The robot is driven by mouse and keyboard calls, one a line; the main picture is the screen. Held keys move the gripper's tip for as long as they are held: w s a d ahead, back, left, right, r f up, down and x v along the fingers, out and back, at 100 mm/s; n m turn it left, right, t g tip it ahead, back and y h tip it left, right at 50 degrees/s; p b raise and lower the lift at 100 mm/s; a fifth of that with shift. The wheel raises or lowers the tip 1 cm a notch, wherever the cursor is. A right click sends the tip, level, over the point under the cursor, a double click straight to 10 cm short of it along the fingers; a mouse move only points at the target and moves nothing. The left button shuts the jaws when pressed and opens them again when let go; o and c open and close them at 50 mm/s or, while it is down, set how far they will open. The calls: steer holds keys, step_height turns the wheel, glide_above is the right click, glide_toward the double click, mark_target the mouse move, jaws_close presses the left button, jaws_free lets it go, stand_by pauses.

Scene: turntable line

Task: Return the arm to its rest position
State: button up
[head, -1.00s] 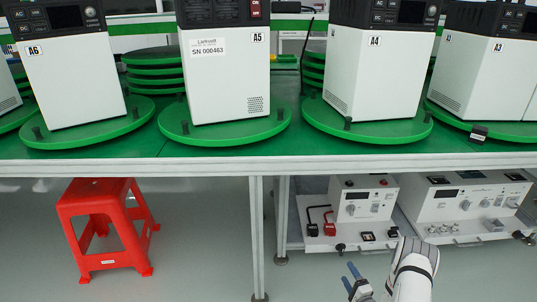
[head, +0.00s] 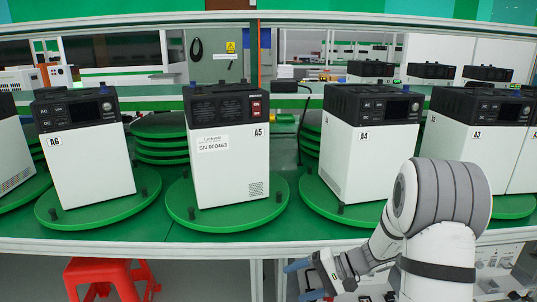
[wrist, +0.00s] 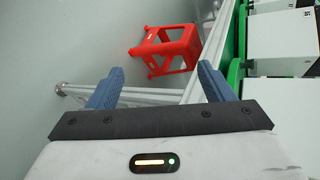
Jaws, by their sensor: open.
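My gripper (head: 301,280) is low in the head view, in front of the bench's front edge and right of the red stool. Its two blue fingers stand apart with nothing between them. The fingers also show in the wrist view (wrist: 160,88), spread open and empty. My arm rises at the lower right and hides part of the bench and of the turntables on the right.
The green bench (head: 155,224) carries white power units on green turntables, among them A6 (head: 90,165), A5 (head: 228,165) and A4 (head: 365,160). A red stool (head: 105,272) stands under the bench; it shows in the wrist view (wrist: 165,48). Floor before the bench is clear.

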steer(key=s+d+r+n+t+h+p, duration=0.1)
steer(key=s+d+r+h+p, duration=0.2)
steer(key=s+r+h+p, duration=0.3)
steer(key=s+d+r+n+t+h+p, duration=0.1)
steer(key=s+r+h+p, duration=0.5)
steer(key=s+r, duration=0.8)
step_height(320, 180, up, 6)
steer(key=shift+s+d+n+p, duration=0.35)
steer(key=shift+d+n+p, duration=0.35)
steer(key=shift+d+p, duration=0.4)
steer(key=shift+d, duration=0.2)
steer(key=shift+c, duration=0.5)
